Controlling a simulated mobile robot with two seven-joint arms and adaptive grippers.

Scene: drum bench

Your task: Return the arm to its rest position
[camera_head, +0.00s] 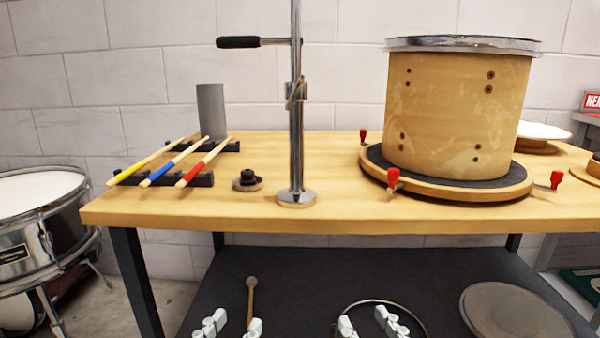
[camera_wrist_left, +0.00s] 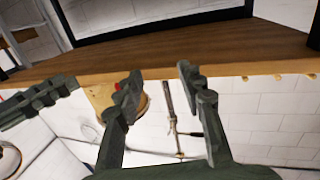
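My left gripper (camera_head: 232,326) is low at the bottom edge of the head view, in front of the dark lower shelf. Its two pale fingers are spread apart with nothing between them. In the left wrist view its fingers (camera_wrist_left: 160,77) are also apart and empty, with the wooden bench beyond them. My right gripper (camera_head: 367,324) is beside it to the right at the same height, with fingers apart and no object held. The arms behind both grippers are out of the head view.
The bench top (camera_head: 330,215) carries a drum shell (camera_head: 450,115) on a round base with red handles, a metal stand (camera_head: 296,120), several drumsticks (camera_head: 178,160) and a grey cylinder (camera_head: 211,110). On the lower shelf (camera_head: 310,275) are a mallet (camera_head: 251,290), a hoop (camera_head: 416,318) and a disc (camera_head: 515,312).

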